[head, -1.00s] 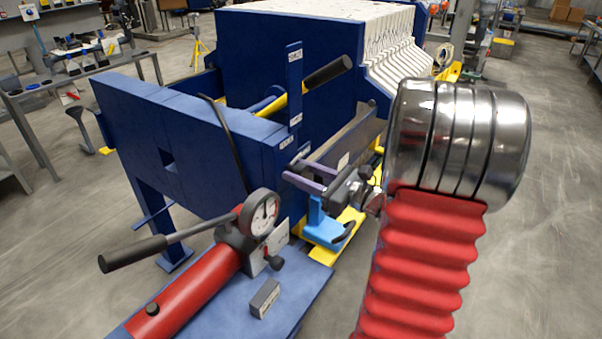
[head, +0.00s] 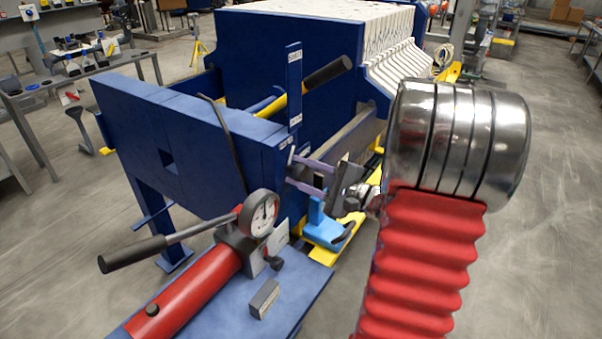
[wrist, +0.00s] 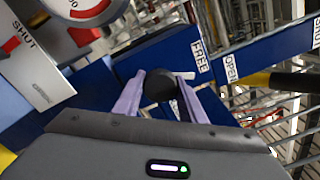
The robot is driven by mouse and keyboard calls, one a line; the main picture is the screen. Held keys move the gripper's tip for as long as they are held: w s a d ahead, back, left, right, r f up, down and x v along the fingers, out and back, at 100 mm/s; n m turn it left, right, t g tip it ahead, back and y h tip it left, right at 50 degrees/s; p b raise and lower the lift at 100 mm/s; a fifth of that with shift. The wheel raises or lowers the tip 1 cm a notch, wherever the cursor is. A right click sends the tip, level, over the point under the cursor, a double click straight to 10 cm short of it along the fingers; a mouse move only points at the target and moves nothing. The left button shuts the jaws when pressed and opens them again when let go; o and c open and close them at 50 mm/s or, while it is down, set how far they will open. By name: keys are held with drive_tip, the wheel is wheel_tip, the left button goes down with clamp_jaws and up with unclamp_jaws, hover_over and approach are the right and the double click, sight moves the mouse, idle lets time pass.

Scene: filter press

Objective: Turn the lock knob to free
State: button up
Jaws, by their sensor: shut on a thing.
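The lock knob (wrist: 160,88) is dark and round in the wrist view. The two lavender fingers of my gripper (wrist: 158,92) stand on either side of it, shut on it. A white bar (wrist: 185,75) shows at the knob's right, toward the FREE label (wrist: 199,56) on the blue frame. In the head view my gripper (head: 291,169) reaches the corner of the blue frame, with one finger above the other. Whether a lock label lies behind the fingers cannot be told.
A pump with a red cylinder (head: 190,290), a pressure gauge (head: 261,213) and a black-gripped lever (head: 132,254) stands at front left. A blue upright (head: 294,85) and a black-and-yellow handle (head: 328,72) rise above my gripper. A light-blue bracket (head: 324,225) is below.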

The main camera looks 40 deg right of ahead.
drive_tip(key=n, duration=0.5)
drive_tip(key=shift+a+f, duration=0.15)
drive_tip(key=shift+a, duration=0.05)
idle(0.4)
drive_tip(key=o, duration=0.8)
drive_tip(key=shift+o, duration=1.3)
drive_tip(key=shift+s+d, duration=0.15)
drive_tip(key=v, duration=1.3)
drive_tip(key=shift+s, duration=0.25)
drive_tip(key=shift+s, duration=0.1)
